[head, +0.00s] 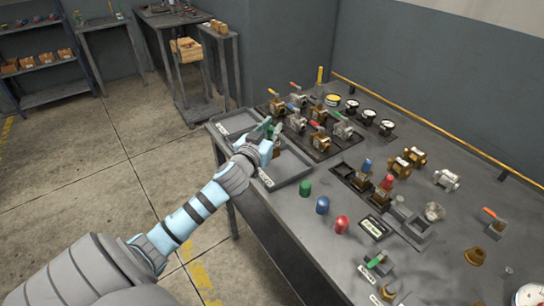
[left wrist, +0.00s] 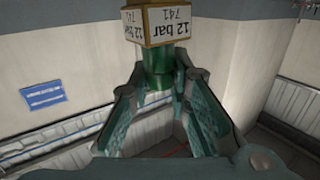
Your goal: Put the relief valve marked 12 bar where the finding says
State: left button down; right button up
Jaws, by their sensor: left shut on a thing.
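The relief valve marked 12 bar (left wrist: 162,28) shows in the left wrist view, with a square tag reading "12 bar 741" and a green body below it. My left gripper (left wrist: 165,85) is shut on the green part. In the head view my left gripper (head: 268,132) is above the front edge of the table, over the grey trays; the valve is hard to make out there. Two other valves, one blue-capped (head: 366,166) and one red-capped (head: 387,182), stand in a dark holder. A dark plate with a pale label (head: 374,228) lies nearby; its writing is unreadable. My right gripper is not in view.
A near grey tray (head: 300,158) and a far grey tray (head: 230,121) lie at the table's left edge. Several lever valves (head: 318,139) crowd a dark rack behind. Green (head: 305,188), blue (head: 322,205) and red (head: 342,224) caps stand in front. Brass fittings (head: 411,157) are to the right.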

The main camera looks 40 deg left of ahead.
pick_arm(q)
notch_tip(320, 180, down, 7)
jog(key=shift+d+f+b, duration=0.1)
jog(key=shift+b, duration=1.05)
jog(key=c, duration=1.5)
grip_release()
jog(key=v, duration=1.2)
jog(key=shift+s, duration=0.1)
